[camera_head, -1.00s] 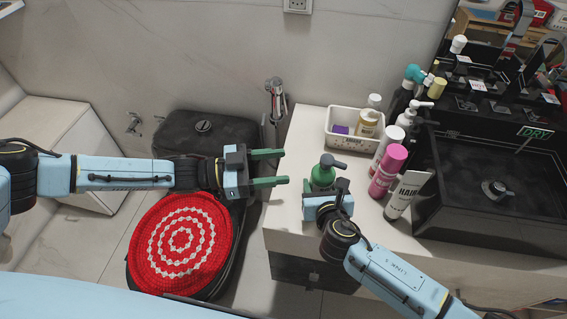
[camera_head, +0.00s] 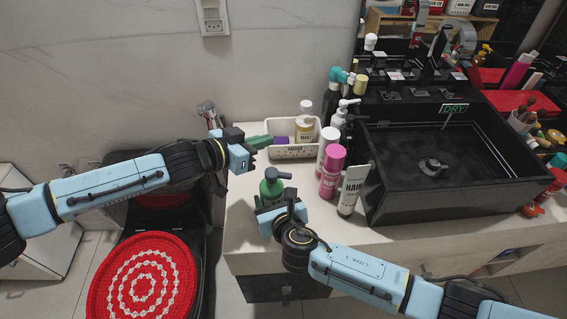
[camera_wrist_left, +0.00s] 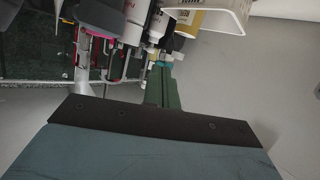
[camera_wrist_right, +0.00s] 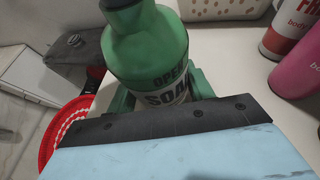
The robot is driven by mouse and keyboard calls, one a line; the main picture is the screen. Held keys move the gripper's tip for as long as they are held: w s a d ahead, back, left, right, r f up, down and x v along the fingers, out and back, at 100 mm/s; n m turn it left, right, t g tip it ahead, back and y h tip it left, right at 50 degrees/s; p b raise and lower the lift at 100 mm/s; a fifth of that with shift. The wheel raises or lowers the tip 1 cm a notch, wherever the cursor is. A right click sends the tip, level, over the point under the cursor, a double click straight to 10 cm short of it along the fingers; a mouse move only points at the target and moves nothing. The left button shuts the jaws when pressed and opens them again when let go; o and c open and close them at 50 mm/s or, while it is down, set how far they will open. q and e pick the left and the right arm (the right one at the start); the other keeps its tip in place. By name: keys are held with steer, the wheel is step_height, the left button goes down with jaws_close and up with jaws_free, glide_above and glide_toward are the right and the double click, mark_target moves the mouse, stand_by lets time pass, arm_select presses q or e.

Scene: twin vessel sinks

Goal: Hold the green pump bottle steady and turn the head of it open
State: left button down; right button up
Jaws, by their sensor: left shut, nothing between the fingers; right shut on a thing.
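The green pump bottle (camera_head: 270,188) stands upright on the pale counter, near its left edge. Its dark pump head (camera_head: 279,174) has the nozzle pointing right. In the right wrist view the bottle (camera_wrist_right: 150,50) fills the upper middle, with its label partly hidden. My right gripper (camera_head: 268,204) is shut around the bottle's body, low down. My left gripper (camera_head: 262,141) is shut and empty, above and behind the bottle, apart from the pump head. In the left wrist view its green fingers (camera_wrist_left: 161,85) are together.
A white basket (camera_head: 291,152) with bottles stands behind the green bottle. A pink can (camera_head: 332,172) and a white HAIR tube (camera_head: 352,190) stand to its right, beside the black sink (camera_head: 455,205). A red round mat (camera_head: 142,284) lies at the lower left.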

arm_select(q)
steer(key=w+d+r+n+y, duration=0.2)
steer(key=w+d+n+y, duration=0.1)
arm_select(e)
steer(key=shift+f, duration=0.1)
arm_select(q)
step_height(320, 180, up, 5)
steer(key=n+g+y, duration=0.4)
steer(key=g+y, duration=0.1)
steer(key=y, duration=0.3)
glide_above(278, 176)
steer(key=w+d, duration=0.2)
steer(key=w, duration=0.1)
steer(key=a+x, duration=0.1)
steer(key=x, duration=0.9)
steer(key=shift+t, duration=0.3)
steer(key=shift+s, duration=2.05)
